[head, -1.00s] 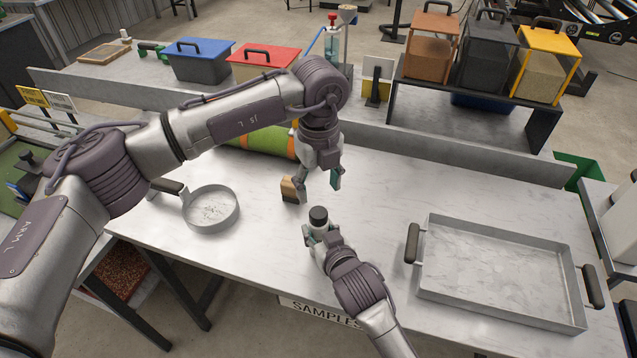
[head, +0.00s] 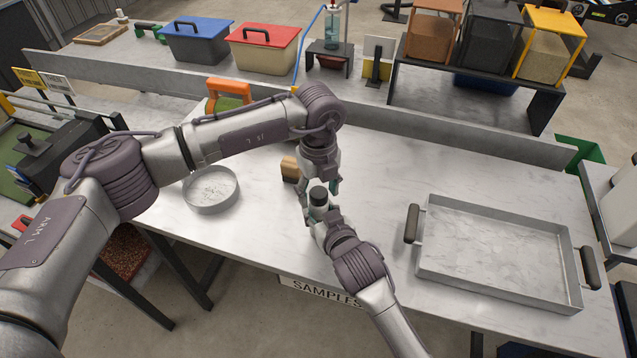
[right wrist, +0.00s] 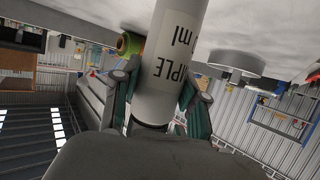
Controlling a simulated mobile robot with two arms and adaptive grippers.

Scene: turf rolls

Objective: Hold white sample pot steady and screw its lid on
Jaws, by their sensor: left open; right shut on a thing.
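The white sample pot (right wrist: 165,70) stands out in the right wrist view with black print on its side and a dark end low in that view. My right gripper (right wrist: 155,103) is shut on the pot, one finger at each side. In the head view the black lid (head: 318,194) is at the top of the pot, which is mostly hidden by my right gripper (head: 320,222). My left gripper (head: 319,196) points down, open, with its fingers to either side of the lid. Whether they touch it, and how the lid is seated, I cannot tell.
A wooden block (head: 289,168) stands just behind my left gripper. A round pan (head: 210,208) is on the left and a large tray (head: 500,288) on the right. An orange and green thing (head: 228,88) is partly behind my left arm. Bench between block and tray is clear.

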